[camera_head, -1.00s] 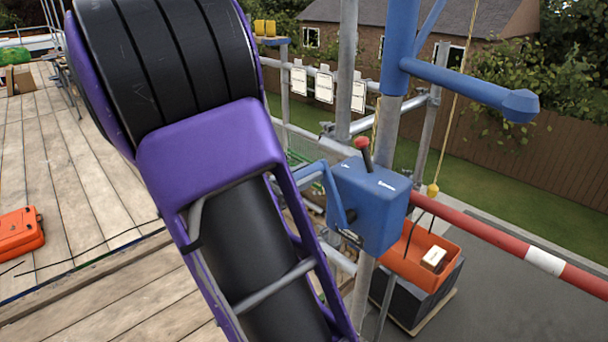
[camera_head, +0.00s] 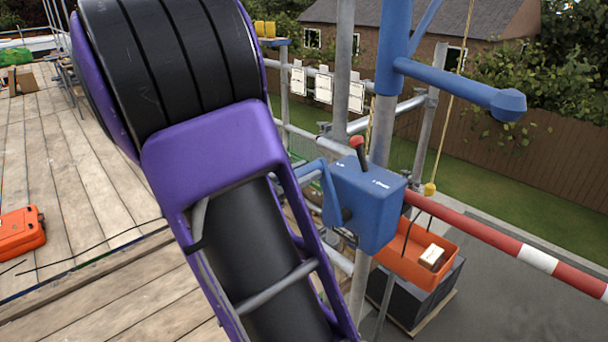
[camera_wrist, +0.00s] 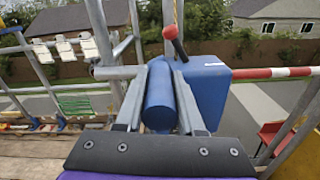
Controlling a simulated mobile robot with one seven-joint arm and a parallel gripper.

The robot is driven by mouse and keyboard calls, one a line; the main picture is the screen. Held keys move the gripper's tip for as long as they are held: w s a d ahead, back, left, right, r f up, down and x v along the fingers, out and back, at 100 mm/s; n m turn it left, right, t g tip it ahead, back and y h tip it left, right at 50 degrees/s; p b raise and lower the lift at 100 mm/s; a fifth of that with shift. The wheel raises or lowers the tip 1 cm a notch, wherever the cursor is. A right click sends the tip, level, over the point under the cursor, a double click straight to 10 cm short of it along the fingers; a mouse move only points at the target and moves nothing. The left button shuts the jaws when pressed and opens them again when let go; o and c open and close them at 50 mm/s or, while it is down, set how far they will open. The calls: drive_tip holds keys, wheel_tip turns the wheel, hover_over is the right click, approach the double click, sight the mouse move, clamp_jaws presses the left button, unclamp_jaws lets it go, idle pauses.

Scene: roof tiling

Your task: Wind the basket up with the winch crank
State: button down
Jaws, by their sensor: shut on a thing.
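The blue winch box (camera_head: 365,208) is fixed to a scaffold pole, with a red-knobbed lever (camera_head: 360,152) on top. Its blue crank arm (camera_head: 330,190) is on the left side. In the wrist view, my gripper (camera_wrist: 161,68) is shut on the blue crank handle (camera_wrist: 158,103), one finger on each side, and the winch box (camera_wrist: 206,95) is just right of it. In the head view my arm hides the gripper. The orange basket (camera_head: 393,262) hangs below the winch, holding a pale block (camera_head: 431,257). A yellow weight (camera_head: 430,189) is on the rope (camera_head: 454,105) above it.
A red-and-white rail (camera_head: 480,228) runs right from the winch. A blue hoist arm (camera_head: 455,85) extends above. A dark stack (camera_head: 410,305) stands below the basket. Scaffold poles surround the winch. An orange case (camera_head: 20,232) lies on the plank deck (camera_head: 90,190).

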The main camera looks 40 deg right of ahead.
drive_tip(key=c, duration=0.5)
unclamp_jaws()
drive_tip(key=shift+a, duration=0.15)
drive_tip(key=a, duration=0.5)
drive_tip(key=s+a, duration=0.1)
drive_tip(key=a, duration=1.1)
drive_tip(key=shift+s, duration=0.25)
